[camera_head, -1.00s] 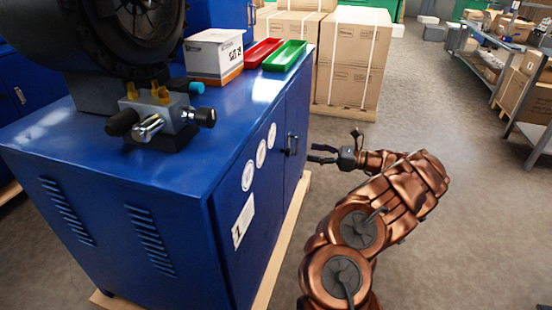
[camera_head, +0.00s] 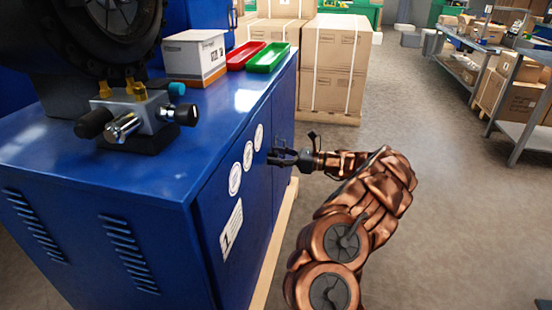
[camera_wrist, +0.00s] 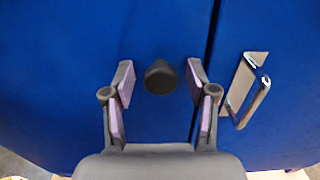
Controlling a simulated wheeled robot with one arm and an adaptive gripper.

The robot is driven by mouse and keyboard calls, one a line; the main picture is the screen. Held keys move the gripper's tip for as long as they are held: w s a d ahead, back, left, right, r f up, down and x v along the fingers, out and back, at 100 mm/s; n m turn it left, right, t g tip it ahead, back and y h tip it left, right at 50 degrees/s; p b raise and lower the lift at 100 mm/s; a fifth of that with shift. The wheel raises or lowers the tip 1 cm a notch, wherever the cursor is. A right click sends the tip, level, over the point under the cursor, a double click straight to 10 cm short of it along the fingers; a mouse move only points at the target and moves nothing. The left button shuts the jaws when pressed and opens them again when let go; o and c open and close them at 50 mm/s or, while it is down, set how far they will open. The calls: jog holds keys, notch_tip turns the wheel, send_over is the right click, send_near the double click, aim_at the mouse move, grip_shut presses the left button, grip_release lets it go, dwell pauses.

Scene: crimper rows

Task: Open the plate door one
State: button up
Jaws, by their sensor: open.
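The blue door (camera_head: 240,200) on the cabinet's right side carries a white plate (camera_head: 231,230) with a dark mark like a "1", and round white dials. In the wrist view a black round knob (camera_wrist: 160,78) stands out from the blue door (camera_wrist: 60,70), left of a dark vertical seam. My gripper (camera_head: 274,157) is at the door's far edge. In the wrist view my gripper (camera_wrist: 160,67) is open, with one finger on each side of the knob and gaps between. The door looks closed.
A metal bar handle (camera_wrist: 248,90) is on the panel right of the seam, close to my right finger. On the cabinet top (camera_head: 150,180) are a white box (camera_head: 195,55), a red tray (camera_head: 245,56) and a green tray (camera_head: 268,57).

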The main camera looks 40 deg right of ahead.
jog(key=shift+w, duration=0.1)
grip_shut()
dwell(0.5)
